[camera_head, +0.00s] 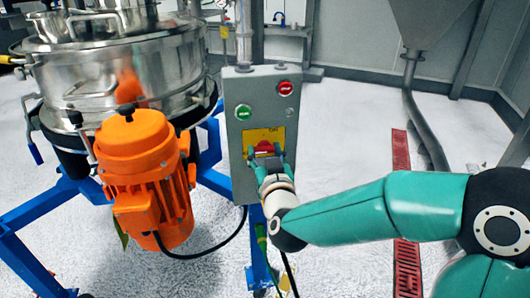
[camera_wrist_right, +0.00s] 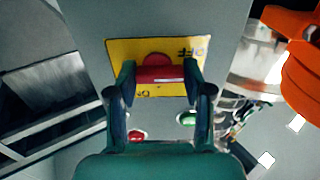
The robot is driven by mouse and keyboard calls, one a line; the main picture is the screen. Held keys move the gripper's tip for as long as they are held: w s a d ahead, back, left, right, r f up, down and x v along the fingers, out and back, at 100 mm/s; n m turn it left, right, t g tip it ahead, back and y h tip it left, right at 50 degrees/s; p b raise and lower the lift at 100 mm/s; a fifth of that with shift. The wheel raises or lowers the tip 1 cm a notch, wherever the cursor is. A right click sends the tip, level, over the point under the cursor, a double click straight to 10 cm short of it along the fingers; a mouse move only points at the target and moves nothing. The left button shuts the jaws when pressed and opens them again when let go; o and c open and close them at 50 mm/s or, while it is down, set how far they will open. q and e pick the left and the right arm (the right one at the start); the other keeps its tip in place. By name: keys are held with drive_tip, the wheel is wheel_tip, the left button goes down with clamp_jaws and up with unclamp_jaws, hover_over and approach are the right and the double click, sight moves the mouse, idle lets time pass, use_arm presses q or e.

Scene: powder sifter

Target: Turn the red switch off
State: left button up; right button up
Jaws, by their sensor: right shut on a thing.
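The red switch (camera_head: 264,147) sits on a yellow plate (camera_head: 251,137) on the front of the grey control box. My right gripper (camera_head: 266,156) reaches it from below and in front, and its fingers cover part of it. In the right wrist view the red switch (camera_wrist_right: 158,73) has its handle lying crosswise between the two fingertips, and the gripper is shut on it. That view is upside down: ON lettering shows at the plate's lower left and OFF at its upper right. My left gripper is not in view.
A green button (camera_head: 243,112) and a red button (camera_head: 285,88) sit above the plate on the control box (camera_head: 238,170). An orange motor (camera_head: 145,170) and steel sifter (camera_head: 120,70) stand close on the left, on a blue frame (camera_head: 30,230).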

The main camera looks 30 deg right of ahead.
drive_tip(key=shift+f, duration=0.35)
drive_tip(key=o, duration=1)
drive_tip(key=shift+o, duration=0.8)
drive_tip(key=shift+r, duration=0.2)
drive_tip(key=shift+s, duration=0.1)
drive_tip(key=v, duration=0.7)
drive_tip(key=shift+s, duration=0.15)
